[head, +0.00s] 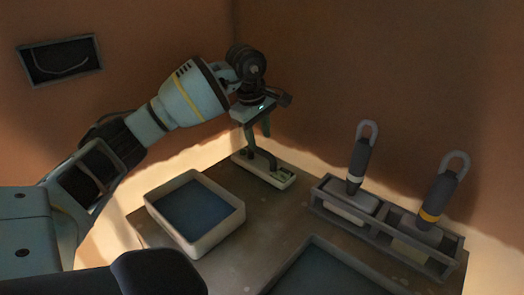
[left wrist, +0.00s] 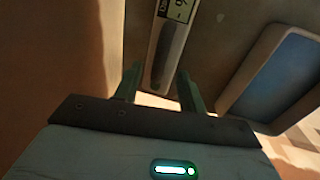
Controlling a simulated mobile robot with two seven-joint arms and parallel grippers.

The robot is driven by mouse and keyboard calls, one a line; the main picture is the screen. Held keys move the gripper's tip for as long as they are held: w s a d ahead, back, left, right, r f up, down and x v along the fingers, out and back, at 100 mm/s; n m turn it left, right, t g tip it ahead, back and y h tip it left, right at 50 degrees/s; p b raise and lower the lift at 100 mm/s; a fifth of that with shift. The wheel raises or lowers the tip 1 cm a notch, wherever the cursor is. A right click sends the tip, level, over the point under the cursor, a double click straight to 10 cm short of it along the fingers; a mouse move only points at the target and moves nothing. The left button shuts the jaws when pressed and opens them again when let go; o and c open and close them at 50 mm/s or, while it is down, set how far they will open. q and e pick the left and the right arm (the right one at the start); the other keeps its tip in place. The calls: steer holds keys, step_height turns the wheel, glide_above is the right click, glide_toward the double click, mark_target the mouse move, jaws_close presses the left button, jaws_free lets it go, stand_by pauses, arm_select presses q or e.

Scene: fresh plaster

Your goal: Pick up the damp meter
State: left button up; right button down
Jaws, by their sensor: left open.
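The damp meter (head: 285,180) is a pale, slim device with a small display and a dark strip. It lies at the back of the table in the head view. In the left wrist view the damp meter (left wrist: 160,50) runs up between the fingers, its display near the top edge. My left gripper (head: 258,142) is open and points down over the meter's left part. In the left wrist view the left gripper's fingers (left wrist: 160,88) stand on either side of the meter's near end, with gaps visible. I cannot tell how far the fingertips are above the table. My right gripper is not in view.
A pale tray with a dark blue inside (head: 235,222) stands left of centre. A rack (head: 385,240) at the right holds two dark-handled tools, one white-banded (head: 359,160), one yellow-banded (head: 438,195). Another dark tray (head: 318,248) is at the front. Brown walls (head: 330,60) rise close behind.

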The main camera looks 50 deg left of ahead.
mark_target(261, 149)
arm_select(q)
steer(key=shift+w+a+f+b, duration=0.1)
steer(key=shift+w+f+b, duration=0.1)
steer(key=shift+f, duration=0.85)
steer(key=shift+w+f+b, duration=0.1)
steer(key=shift+w+f, duration=0.1)
steer(key=shift+f, duration=0.85)
steer(key=shift+w+a+f+b, duration=0.1)
steer(key=shift+w+f, duration=0.1)
steer(key=shift+f, duration=0.85)
steer(key=shift+r, duration=0.1)
jaws_close()
